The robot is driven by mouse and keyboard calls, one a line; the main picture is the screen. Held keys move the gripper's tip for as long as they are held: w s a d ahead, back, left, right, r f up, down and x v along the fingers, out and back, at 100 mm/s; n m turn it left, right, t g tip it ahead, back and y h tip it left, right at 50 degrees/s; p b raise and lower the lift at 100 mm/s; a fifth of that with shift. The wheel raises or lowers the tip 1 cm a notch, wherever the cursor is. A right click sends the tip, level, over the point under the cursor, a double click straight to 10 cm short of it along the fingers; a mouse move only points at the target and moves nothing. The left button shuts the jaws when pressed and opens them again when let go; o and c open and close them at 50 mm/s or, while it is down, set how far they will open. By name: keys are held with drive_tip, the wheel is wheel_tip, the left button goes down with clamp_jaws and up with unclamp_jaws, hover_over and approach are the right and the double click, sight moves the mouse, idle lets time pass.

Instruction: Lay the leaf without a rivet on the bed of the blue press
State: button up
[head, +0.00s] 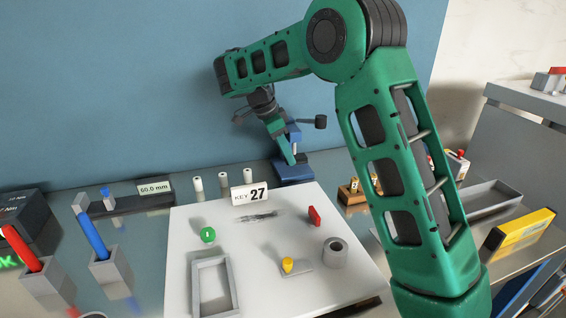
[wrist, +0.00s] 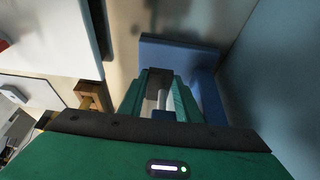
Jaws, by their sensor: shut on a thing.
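The blue press (head: 294,174) stands at the back of the table against the blue wall, with a dark-knobbed lever. My gripper (head: 291,158) is at the press, its green fingers pointing down in front of the press column. In the wrist view my gripper (wrist: 163,98) is shut on a small pale grey piece (wrist: 162,100), mostly hidden between the fingers. I cannot tell whether it is a leaf or has a rivet. The press's blue bed and column (wrist: 182,54) lie just beyond the fingertips; contact is unclear. Thin dark strips (head: 258,216) lie on the white board.
A wooden block (head: 352,194) stands right of the press.

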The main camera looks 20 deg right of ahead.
drive_tip(key=shift+a+f, duration=0.1)
drive_tip(key=shift+f, duration=1.2)
drive_tip(key=shift+f, duration=0.1)
drive_tip(key=o, duration=1.2)
drive_tip(key=v, duration=1.2)
